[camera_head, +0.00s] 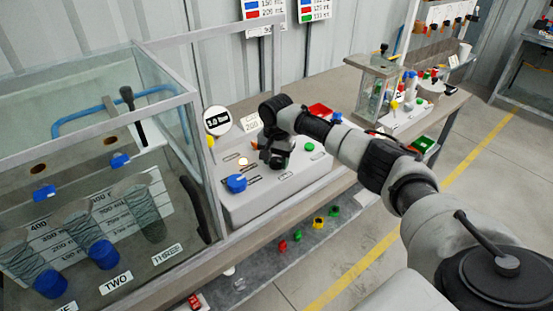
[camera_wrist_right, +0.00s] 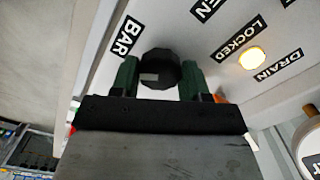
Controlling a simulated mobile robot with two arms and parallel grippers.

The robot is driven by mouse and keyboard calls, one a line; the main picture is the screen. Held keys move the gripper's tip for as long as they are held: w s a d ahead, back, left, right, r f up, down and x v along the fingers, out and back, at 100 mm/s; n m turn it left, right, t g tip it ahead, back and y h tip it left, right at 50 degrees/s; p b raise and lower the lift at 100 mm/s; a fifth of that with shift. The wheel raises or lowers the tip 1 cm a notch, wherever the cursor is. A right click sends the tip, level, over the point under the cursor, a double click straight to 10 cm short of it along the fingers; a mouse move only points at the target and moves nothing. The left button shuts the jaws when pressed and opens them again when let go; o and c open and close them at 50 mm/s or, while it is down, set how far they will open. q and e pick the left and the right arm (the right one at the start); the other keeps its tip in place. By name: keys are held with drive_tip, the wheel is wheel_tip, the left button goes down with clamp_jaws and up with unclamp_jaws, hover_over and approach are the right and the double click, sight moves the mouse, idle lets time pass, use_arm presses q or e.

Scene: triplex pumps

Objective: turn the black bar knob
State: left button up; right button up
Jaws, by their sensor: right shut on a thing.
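The black bar knob (camera_wrist_right: 159,68) shows in the right wrist view, close to a label that reads BAR. It is a dark, many-sided knob on the pale panel. My right gripper (camera_wrist_right: 158,80) has its two green fingers on either side of the knob and is shut on it. In the head view my right gripper (camera_head: 274,155) reaches down to the control box (camera_head: 240,205); the knob is largely hidden there by the gripper. My left gripper is not in view.
A blue knob (camera_head: 236,183) is on the same box, left of my gripper. A lit yellow lamp (camera_wrist_right: 251,58) sits near the LOCKED label. A glass tank (camera_head: 100,150) with three tubes stands to the left. A round gauge (camera_head: 217,120) stands behind the box.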

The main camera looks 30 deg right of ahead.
drive_tip(key=shift+r+n+p, duration=0.2)
drive_tip(key=shift+n+p, duration=1.1)
drive_tip(key=shift+p, duration=0.1)
drive_tip(key=n+p, duration=0.1)
drive_tip(key=n, duration=0.1)
drive_tip(key=shift+n+p, duration=0.35)
drive_tip(key=shift+n, duration=0.05)
drive_tip(key=n+p, duration=0.1)
drive_tip(key=n, duration=0.2)
drive_tip(key=shift+f+n, duration=0.1)
drive_tip(key=shift+n, duration=0.2)
drive_tip(key=n+p, duration=0.1)
drive_tip(key=n, duration=0.2)
drive_tip(key=shift+n, duration=0.3)
drive_tip(key=n, duration=0.3)
drive_tip(key=shift+n, duration=0.3)
drive_tip(key=n, duration=0.4)
drive_tip(key=shift+n, duration=0.3)
drive_tip(key=n, duration=0.4)
drive_tip(key=shift+w+n, duration=0.1)
drive_tip(key=shift+n, duration=2.4)
